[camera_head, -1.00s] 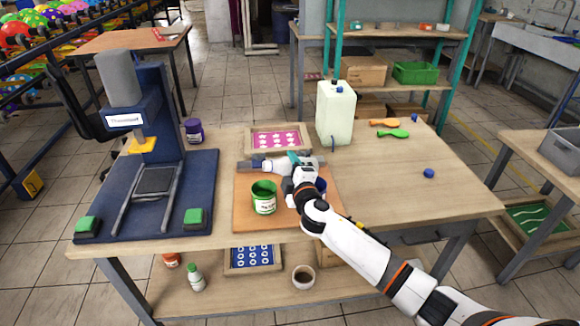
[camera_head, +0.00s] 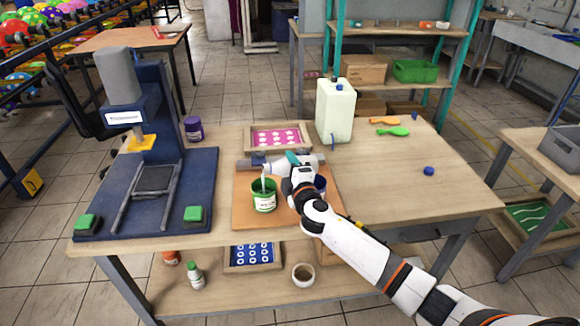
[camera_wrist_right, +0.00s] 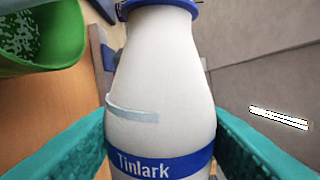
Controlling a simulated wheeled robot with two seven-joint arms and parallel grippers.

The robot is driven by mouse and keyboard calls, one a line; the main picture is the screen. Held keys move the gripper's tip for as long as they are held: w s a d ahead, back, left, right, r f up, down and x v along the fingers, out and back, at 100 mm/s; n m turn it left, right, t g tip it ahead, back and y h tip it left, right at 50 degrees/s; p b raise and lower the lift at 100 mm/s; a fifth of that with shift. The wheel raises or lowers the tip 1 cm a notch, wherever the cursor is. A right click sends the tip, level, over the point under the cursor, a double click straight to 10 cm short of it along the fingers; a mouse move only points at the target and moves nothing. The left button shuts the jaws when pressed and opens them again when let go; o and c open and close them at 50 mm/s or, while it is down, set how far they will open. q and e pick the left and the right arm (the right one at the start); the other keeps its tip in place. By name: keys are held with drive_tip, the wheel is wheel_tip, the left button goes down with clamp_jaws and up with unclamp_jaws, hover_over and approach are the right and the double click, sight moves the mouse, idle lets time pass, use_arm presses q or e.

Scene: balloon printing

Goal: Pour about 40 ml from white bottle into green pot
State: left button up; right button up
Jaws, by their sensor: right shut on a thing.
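My right gripper (camera_head: 293,159) is shut on the white bottle (camera_head: 277,167), with teal fingers on both sides of it. The bottle is tipped over, mouth to the left, above the green pot (camera_head: 264,202). A thin pale stream runs from its mouth down into the pot. The pot stands upright on the brown board and has a white label. In the right wrist view the bottle (camera_wrist_right: 160,100) shows a blue "Tinlark" band and a blue rim. The green pot (camera_wrist_right: 45,40) is at upper left there, with pale speckles inside. My left gripper is out of view.
A dark blue pot (camera_head: 320,184) stands beside my right gripper, partly hidden. The press (camera_head: 150,110) is on the left. A pink framed screen (camera_head: 277,138) and a large pale canister (camera_head: 335,112) stand behind. The table's right side is mostly clear.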

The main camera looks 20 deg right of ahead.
sight(283, 161)
drive_tip(key=shift+f, duration=0.1)
idle(0.4)
drive_tip(key=shift+r+m, duration=0.75)
drive_tip(key=shift+m, duration=0.35)
drive_tip(key=m, duration=0.1)
drive_tip(key=r+m, duration=0.1)
drive_tip(key=m, duration=0.1)
drive_tip(key=shift+a+r, duration=0.25)
drive_tip(key=shift+a, duration=0.1)
drive_tip(key=m, duration=0.2)
drive_tip(key=a+r+m, duration=0.1)
drive_tip(key=shift+w+a+m, duration=0.1)
drive_tip(key=shift+m, duration=0.3)
